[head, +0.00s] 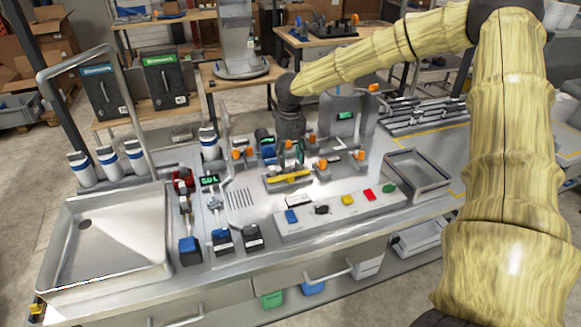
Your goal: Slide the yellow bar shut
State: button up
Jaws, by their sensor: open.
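The yellow bar (289,176) lies across a small metal fixture near the middle of the worktop. My arm, in a straw-coloured sleeve, reaches in from the right, and its dark wrist points down behind the bar. My gripper (291,152) is open, just above and behind the bar in the picture. Its fingertips are small and partly lost among the fixture's parts, so I cannot tell whether they touch the bar. How far the bar is slid is too small to tell.
Orange knobs (238,154) surround the fixture. A panel with coloured blocks (347,200) lies in front, and a metal tray (416,174) stands to the right. A sink (105,240) with a tall rail, white bottles (108,163) and small dispensers (190,250) are at left.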

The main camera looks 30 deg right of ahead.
jog(key=shift+r, duration=2.6)
jog(key=shift+f, duration=0.1)
